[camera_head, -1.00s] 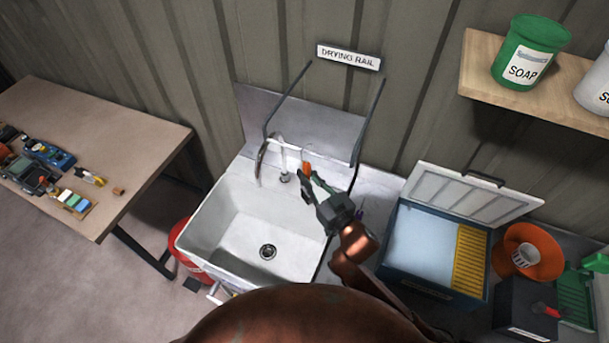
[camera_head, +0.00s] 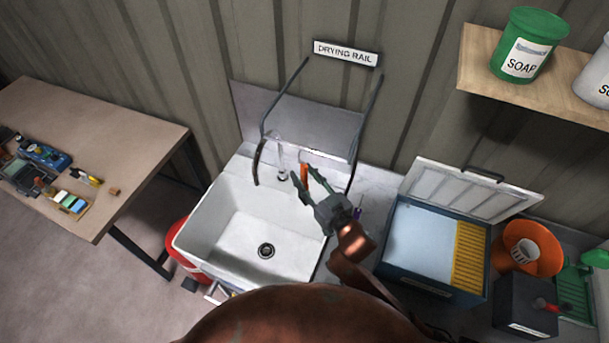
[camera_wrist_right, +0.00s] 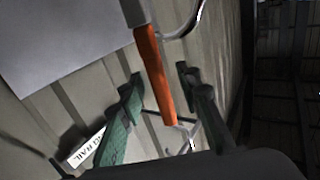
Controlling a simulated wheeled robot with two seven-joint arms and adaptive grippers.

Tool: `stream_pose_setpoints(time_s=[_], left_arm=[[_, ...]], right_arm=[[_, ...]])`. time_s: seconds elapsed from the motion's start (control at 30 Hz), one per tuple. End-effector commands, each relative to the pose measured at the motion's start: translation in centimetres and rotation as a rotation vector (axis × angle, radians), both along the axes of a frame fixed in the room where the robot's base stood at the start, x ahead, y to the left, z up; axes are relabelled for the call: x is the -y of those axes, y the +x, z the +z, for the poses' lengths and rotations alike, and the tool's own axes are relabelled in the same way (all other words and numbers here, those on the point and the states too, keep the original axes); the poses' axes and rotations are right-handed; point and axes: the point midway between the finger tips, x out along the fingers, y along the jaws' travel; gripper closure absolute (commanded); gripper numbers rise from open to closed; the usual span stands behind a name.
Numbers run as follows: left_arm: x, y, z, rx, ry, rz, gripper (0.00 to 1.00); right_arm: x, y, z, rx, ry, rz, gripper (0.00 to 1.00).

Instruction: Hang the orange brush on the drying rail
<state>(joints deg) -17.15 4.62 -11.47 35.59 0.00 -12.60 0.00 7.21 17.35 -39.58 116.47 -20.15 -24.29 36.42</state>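The orange brush (camera_head: 304,173) is upright between the fingers of my right gripper (camera_head: 306,181), above the back edge of the sink. In the right wrist view its orange handle (camera_wrist_right: 155,75) runs between the two green fingers (camera_wrist_right: 162,82), with a gap on each side; the gripper is open around it. A thin pale hook shows at the handle's lower end in that view. The drying rail (camera_head: 287,92) has dark arms coming out from the wall below its sign (camera_head: 346,53). I cannot tell whether the hook sits on the rail. My left gripper is not in view.
The white sink (camera_head: 225,235) and its tap (camera_head: 282,160) lie below. To the right are an open blue cooler (camera_head: 425,278), a black box (camera_head: 526,305) and an orange cone-shaped item (camera_head: 548,250). A workbench (camera_head: 110,130) stands at the left; a soap shelf (camera_head: 480,75) is upper right.

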Motion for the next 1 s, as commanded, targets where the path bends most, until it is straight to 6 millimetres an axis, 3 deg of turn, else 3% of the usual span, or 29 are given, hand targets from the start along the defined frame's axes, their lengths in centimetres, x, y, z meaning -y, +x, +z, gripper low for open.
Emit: stream_pose_setpoints(time_s=[0.37,0.8,1.0], left_arm=[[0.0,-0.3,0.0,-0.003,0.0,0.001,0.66],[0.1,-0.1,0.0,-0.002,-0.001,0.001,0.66],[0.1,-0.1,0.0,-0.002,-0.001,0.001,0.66]], right_arm=[[0.7,-0.9,-0.2,-0.003,-0.002,-0.001,0.69],[5.3,-8.1,-0.1,-0.002,-0.001,0.0,0.69],[6.4,-9.7,-0.1,-0.001,-0.001,-0.001,0.69]])
